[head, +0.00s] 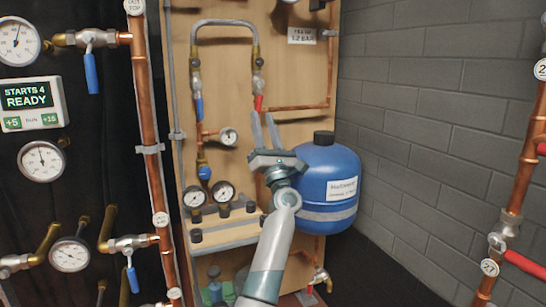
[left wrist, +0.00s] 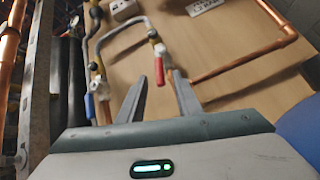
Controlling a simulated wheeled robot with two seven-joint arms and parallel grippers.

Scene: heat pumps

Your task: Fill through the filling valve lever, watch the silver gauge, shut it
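A red lever (head: 258,102) hangs down at the lower right end of a braided hose loop (head: 224,22) on the wooden board. A blue lever (head: 199,108) hangs at the loop's left leg. Which is the filling valve lever is not labelled legibly. A small silver-rimmed gauge (head: 229,137) sits below; its reading is too small to tell. My left gripper (head: 265,118) is open just below the red lever. In the left wrist view, the red lever (left wrist: 160,72) shows between the open fingertips (left wrist: 160,76); contact cannot be told. My right gripper is not in view.
A blue tank (head: 325,180) stands right of my left gripper. Two black-rimmed gauges (head: 208,194) are lower left of it. A sign (head: 303,35) reads about 1.2 bar. A copper pipe (head: 300,107) runs right from the red lever. A grey block wall (head: 430,120) is at right.

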